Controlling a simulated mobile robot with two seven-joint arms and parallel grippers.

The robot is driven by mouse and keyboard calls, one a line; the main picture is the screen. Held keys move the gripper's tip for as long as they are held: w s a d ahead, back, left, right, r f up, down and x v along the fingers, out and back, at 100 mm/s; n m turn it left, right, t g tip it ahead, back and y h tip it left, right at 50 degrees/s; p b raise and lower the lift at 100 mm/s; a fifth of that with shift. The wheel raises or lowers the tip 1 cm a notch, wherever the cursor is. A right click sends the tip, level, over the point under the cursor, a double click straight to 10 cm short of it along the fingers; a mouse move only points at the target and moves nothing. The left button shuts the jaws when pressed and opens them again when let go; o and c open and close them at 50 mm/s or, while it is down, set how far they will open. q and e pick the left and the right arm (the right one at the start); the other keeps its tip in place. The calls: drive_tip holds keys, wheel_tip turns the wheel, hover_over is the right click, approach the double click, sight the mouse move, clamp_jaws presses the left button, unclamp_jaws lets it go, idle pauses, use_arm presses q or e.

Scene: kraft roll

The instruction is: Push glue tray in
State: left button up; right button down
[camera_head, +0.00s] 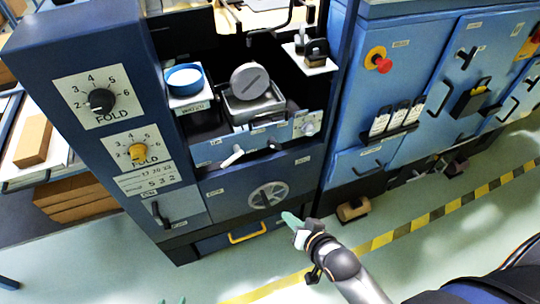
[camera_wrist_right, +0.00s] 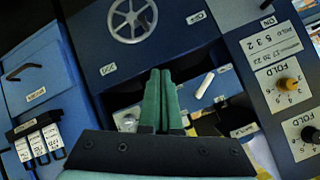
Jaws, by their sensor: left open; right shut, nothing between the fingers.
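A metal tray (camera_head: 254,107) with a grey round-faced part (camera_head: 250,80) sits in the open bay of the blue machine, behind a panel with a white lever (camera_head: 232,158). I cannot read a label that marks it as the glue tray.
A low drawer with a yellow handle (camera_head: 247,233) is at the machine's base. Fold dials (camera_head: 101,100) are on the left column. The floor in front is clear, crossed by yellow-black tape (camera_head: 420,222).

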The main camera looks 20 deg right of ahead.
drive_tip(key=w+r+m+t+b, duration=0.2)
drive_tip(key=w+r+m, duration=0.1)
drive_tip(key=w+m, duration=0.25)
drive_tip(key=m+t+h+b, duration=0.1)
drive_tip(key=m, duration=0.6)
approach(262, 134)
use_arm(q)
drive_tip(key=shift+w+f+b, duration=0.1)
drive_tip(key=shift+f+b, duration=0.4)
drive_tip(key=shift+f, duration=1.8)
use_arm(e)
drive_tip(key=shift+x, duration=3.25)
drive_tip(key=shift+a+f, duration=0.1)
drive_tip(key=shift+f, duration=0.05)
